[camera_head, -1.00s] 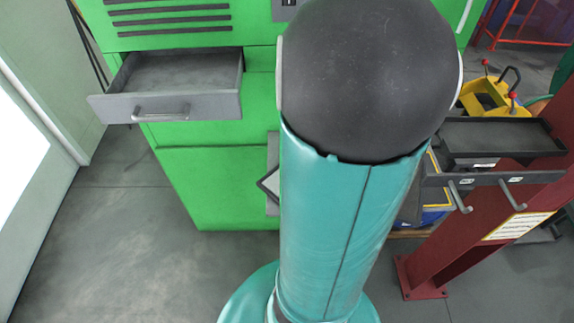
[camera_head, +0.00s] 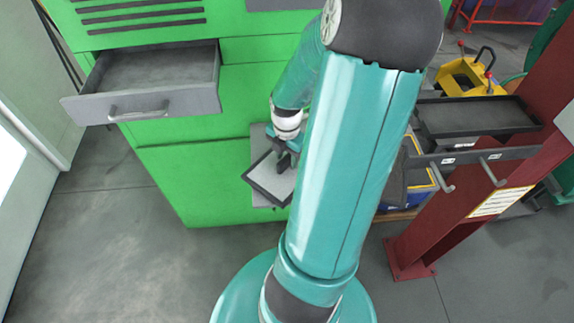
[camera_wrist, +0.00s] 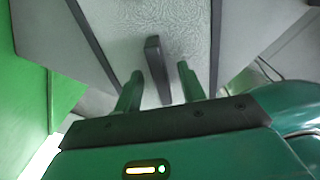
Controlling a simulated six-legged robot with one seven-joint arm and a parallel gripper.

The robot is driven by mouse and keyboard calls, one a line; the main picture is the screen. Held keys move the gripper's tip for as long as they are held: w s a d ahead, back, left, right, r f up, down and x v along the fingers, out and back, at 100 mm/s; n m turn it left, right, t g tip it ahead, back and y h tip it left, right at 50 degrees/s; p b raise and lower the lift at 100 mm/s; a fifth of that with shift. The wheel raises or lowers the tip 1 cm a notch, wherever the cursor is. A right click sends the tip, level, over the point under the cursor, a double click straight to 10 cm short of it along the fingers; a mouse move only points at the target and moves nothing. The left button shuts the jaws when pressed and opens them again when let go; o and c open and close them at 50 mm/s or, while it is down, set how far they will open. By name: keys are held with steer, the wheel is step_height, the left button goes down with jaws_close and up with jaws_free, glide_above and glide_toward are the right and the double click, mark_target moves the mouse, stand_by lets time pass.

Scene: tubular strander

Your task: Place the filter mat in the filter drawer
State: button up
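The filter mat (camera_head: 266,181) is a pale panel with dark edges, resting tilted at the lower right of the green cabinet. Its pale textured face (camera_wrist: 190,28) fills the middle of the wrist view, with a dark bar-like grip (camera_wrist: 156,68) standing up from it. My gripper (camera_head: 284,158) is at the mat, partly hidden behind my arm in the head view. In the wrist view its two fingers (camera_wrist: 160,80) are apart, one on each side of the grip, with visible gaps. The filter drawer (camera_head: 150,104) is grey, pulled out at the cabinet's left, and empty.
The green cabinet (camera_head: 190,175) stands behind the mat. At the right are a black tray (camera_head: 480,117) on a rail with hooks, a dark red post (camera_head: 440,235) and a yellow item (camera_head: 468,78). The floor at the left is clear.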

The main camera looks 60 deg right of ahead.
steer(key=shift+f, duration=0.3)
jaws_close()
steer(key=shift+r, duration=0.3)
